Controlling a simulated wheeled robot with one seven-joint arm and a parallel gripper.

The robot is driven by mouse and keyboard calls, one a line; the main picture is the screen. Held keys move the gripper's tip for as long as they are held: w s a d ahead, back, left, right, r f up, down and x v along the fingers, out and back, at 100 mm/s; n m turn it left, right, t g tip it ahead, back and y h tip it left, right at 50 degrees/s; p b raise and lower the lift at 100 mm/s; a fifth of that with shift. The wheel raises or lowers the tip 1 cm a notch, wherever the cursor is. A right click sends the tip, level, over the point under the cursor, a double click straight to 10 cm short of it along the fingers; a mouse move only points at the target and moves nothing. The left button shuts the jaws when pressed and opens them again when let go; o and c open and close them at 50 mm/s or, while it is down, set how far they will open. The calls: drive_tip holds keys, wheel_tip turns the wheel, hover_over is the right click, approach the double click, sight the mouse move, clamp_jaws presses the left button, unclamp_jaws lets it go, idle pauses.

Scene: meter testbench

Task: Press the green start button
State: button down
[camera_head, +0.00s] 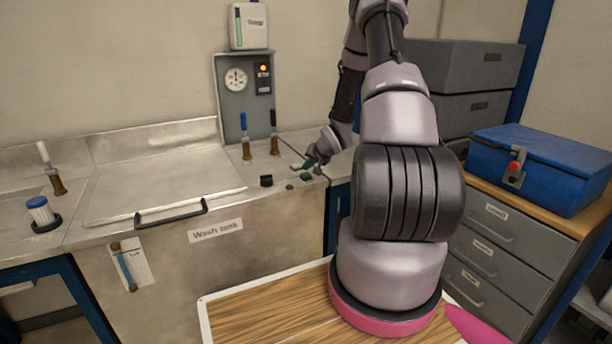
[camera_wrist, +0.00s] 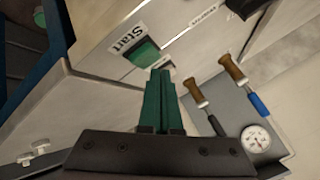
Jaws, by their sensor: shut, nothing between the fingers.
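The green start button (camera_wrist: 143,53) shows in the wrist view beside a white label (camera_wrist: 128,37) reading "Start". My gripper (camera_wrist: 160,74) has green fingers, shut together with nothing between them. Its tips appear just below and right of the button in that view and partly overlap its edge. I cannot tell whether they touch it. In the head view my gripper (camera_head: 309,162) is low over the right end of the steel bench top, and the small green button (camera_head: 305,176) shows just below it.
The wash tank (camera_head: 160,185) has a closed lid with a handle. A blue-handled valve (camera_head: 245,140) and a black-handled valve (camera_head: 274,135) stand left of my gripper, before a gauge panel (camera_head: 245,90). A black knob (camera_head: 266,180) is nearby. A blue box (camera_head: 540,165) sits on drawers at right.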

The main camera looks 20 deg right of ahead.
drive_tip(key=shift+r, duration=2.55)
wheel_tip(320, 180, up, 14)
drive_tip(key=n+g+h, duration=0.1)
drive_tip(key=h, duration=0.1)
hover_over(307, 175)
drive_tip(key=s+a, duration=0.2)
drive_tip(key=s, duration=0.2)
drive_tip(key=s+a+r, duration=0.4)
drive_tip(key=s+r, duration=0.4)
drive_tip(key=r, duration=0.1)
drive_tip(key=s+a+r+y, duration=0.1)
drive_tip(key=s+a+r, duration=0.2)
drive_tip(key=s, duration=0.5)
drive_tip(key=s+a+r+n+y, duration=0.1)
drive_tip(key=s+a+r, duration=0.3)
drive_tip(key=s, duration=0.4)
drive_tip(key=s+a+r+n+g+y, duration=0.1)
drive_tip(key=s+a+r, duration=0.2)
drive_tip(key=s+a, duration=0.2)
drive_tip(key=s, duration=0.3)
drive_tip(key=shift+a+r, duration=0.2)
drive_tip(key=shift+r, duration=0.1)
